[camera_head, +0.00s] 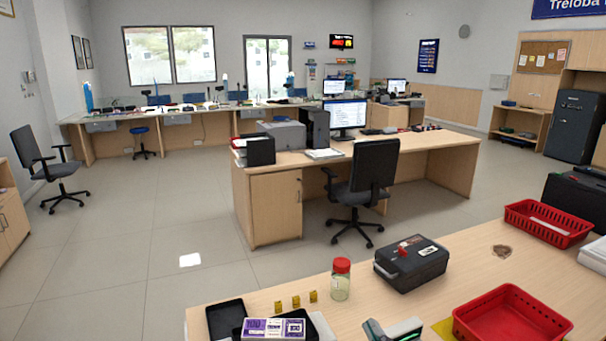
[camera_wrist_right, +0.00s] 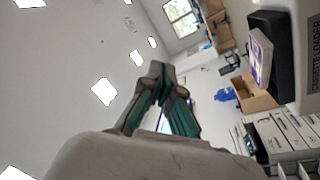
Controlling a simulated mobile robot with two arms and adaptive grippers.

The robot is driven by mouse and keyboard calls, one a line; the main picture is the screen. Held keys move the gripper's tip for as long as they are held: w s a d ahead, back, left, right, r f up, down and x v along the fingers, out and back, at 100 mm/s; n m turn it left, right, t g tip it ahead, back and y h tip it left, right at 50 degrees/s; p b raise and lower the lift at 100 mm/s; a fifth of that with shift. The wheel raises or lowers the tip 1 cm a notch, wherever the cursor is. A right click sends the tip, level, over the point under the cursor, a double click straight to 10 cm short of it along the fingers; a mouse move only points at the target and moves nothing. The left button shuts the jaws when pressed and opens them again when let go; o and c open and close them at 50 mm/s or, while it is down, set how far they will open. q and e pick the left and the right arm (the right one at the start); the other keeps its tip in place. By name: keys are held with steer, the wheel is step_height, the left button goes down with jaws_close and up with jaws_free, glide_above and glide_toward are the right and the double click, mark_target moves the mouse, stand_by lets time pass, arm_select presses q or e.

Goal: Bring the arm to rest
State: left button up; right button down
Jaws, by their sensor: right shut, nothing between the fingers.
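My right gripper (camera_head: 392,331) shows at the bottom edge of the head view, over the near counter (camera_head: 240,299). Only its tip end is in the picture. In the right wrist view its dark and green fingers (camera_wrist_right: 157,72) come together at the tips, with nothing between them. The wrist is turned so that the ceiling fills much of that view. My left gripper is not in view.
On the near counter are a red-lidded jar (camera_head: 341,280), a dark cash box (camera_head: 411,263), several small yellow blocks (camera_head: 295,301), a purple banknote bundle (camera_head: 273,329), a near red tray (camera_head: 512,315) and a farther red basket (camera_head: 547,222).

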steer(key=s+d+f+m+g+h, duration=0.4)
steer(key=d+f+m+h, duration=0.3)
steer(key=s+f+m+g, duration=0.1)
steer(key=s+f+g, duration=0.3)
steer(key=s, duration=0.4)
steer(key=s+f+m+g+y, duration=0.1)
steer(key=s+f+g, duration=0.35)
steer(key=s, duration=0.25)
steer(key=s+f+m+g, duration=0.1)
steer(key=s+f+g, duration=0.2)
steer(key=s+f, duration=0.35)
step_height(320, 180, down, 22)
steer(key=s+f+g, duration=0.1)
steer(key=s+g, duration=0.1)
steer(key=s+d+f, duration=0.3)
steer(key=s+f, duration=1.3)
steer(key=s, duration=0.1)
steer(key=shift+s+f+n+g, duration=0.2)
steer(key=shift+f+n+g, duration=0.1)
steer(key=shift+f+g, duration=0.1)
